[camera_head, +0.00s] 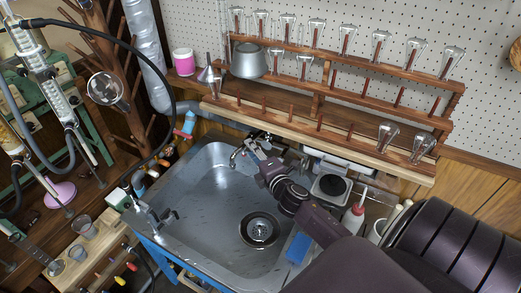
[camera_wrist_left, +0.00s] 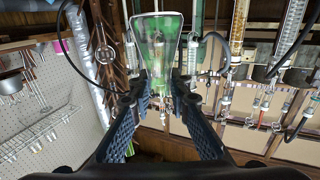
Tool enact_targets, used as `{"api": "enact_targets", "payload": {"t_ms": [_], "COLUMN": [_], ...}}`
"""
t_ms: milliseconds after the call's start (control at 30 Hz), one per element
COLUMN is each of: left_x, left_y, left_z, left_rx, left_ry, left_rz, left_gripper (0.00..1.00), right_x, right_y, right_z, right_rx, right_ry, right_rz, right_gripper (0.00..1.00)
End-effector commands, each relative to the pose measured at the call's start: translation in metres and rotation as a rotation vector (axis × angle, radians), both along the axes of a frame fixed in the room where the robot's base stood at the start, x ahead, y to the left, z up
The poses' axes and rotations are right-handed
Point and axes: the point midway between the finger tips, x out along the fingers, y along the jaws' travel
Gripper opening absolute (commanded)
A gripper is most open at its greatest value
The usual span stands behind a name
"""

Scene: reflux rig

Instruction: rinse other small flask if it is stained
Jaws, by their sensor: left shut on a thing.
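In the left wrist view my left gripper (camera_wrist_left: 160,92) is shut on a small conical glass flask (camera_wrist_left: 160,42). The flask's wide end points to the top of the picture. Green shows in or through its glass; I cannot tell whether this is stain or background. In the head view my right gripper (camera_head: 253,150) is at the back edge of the metal sink (camera_head: 215,215), by the tap. Whether its fingers are open or touch the tap is unclear. My left gripper and the held flask do not show in the head view.
A wooden peg rack (camera_head: 320,88) holds several small flasks and a larger grey vessel (camera_head: 249,61) above the sink. A wash bottle (camera_head: 354,216) is right of the sink. The basin is empty.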

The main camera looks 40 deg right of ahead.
Motion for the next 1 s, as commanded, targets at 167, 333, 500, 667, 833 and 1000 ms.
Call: {"api": "enact_targets", "payload": {"t_ms": [167, 333, 500, 667, 833, 1000], "left_x": [0.000, 0.000, 0.000, 0.000, 0.000, 0.000], "left_y": [0.000, 0.000, 0.000, 0.000, 0.000, 0.000], "left_z": [0.000, 0.000, 0.000, 0.000, 0.000, -0.002], "left_rx": [0.000, 0.000, 0.000, 0.000, 0.000, 0.000], "left_ry": [0.000, 0.000, 0.000, 0.000, 0.000, 0.000], "left_rz": [0.000, 0.000, 0.000, 0.000, 0.000, 0.000], "left_gripper": [0.00, 0.00, 0.00, 0.00, 0.00, 0.00], "right_x": [-0.034, -0.057, -0.068, -0.070, -0.070, -0.065], "right_y": [0.008, 0.014, 0.016, 0.017, 0.016, 0.009], "right_z": [0.004, 0.008, 0.010, 0.012, 0.011, 0.008], "right_rx": [0.002, 0.000, 0.000, 0.000, 0.000, -0.002], "right_ry": [0.003, 0.001, 0.001, 0.000, 0.000, 0.005], "right_rz": [0.000, 0.001, 0.000, 0.000, 0.000, -0.040], "right_gripper": [0.30, 0.30, 0.30, 0.30, 0.29, 0.10]}}
